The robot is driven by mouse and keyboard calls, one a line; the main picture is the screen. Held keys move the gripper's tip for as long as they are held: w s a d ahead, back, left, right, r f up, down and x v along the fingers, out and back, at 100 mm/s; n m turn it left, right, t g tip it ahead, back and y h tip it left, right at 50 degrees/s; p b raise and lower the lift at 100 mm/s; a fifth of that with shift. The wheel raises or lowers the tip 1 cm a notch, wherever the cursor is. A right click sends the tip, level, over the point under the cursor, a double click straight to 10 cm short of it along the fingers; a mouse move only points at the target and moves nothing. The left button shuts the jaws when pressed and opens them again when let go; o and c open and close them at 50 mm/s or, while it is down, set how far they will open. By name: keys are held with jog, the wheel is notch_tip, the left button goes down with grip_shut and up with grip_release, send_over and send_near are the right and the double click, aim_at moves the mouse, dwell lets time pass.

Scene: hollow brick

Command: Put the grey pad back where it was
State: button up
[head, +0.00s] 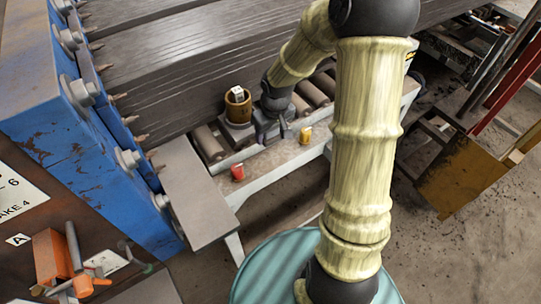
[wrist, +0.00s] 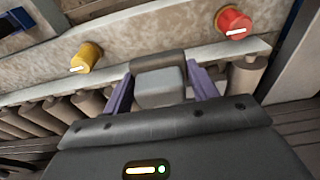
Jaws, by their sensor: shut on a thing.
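The grey pad (wrist: 160,88) is a small pale grey block between the two purple fingers of my gripper (wrist: 160,74) in the wrist view. My gripper is shut on it. In the head view my gripper (head: 272,134) is low over the roller bed, close behind the front panel, and the pad cannot be made out there. A darker grey-brown block (wrist: 158,60) shows just beyond the pad in the wrist view; I cannot tell whether they touch.
A wooden cup (head: 238,106) stands on a light grey block left of my gripper. A red knob (head: 238,172) and a yellow knob (head: 305,135) stick out from the front panel. Rollers (head: 312,93) lie behind, below dark beams (head: 190,65). A teal drum (head: 268,268) stands in front.

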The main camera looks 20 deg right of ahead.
send_over(270, 157)
jog(key=f, duration=0.6)
jog(key=shift+s, duration=0.3)
jog(key=shift+f+p, duration=0.4)
jog(key=shift+f, duration=1.45)
jog(key=o, duration=1)
jog(key=shift+f, duration=0.1)
jog(key=shift+o, duration=0.2)
jog(key=r, duration=0.4)
jog(key=s+r, duration=0.1)
jog(key=r, duration=0.7)
jog(key=shift+s+d, duration=0.3)
jog(key=shift+s, duration=0.1)
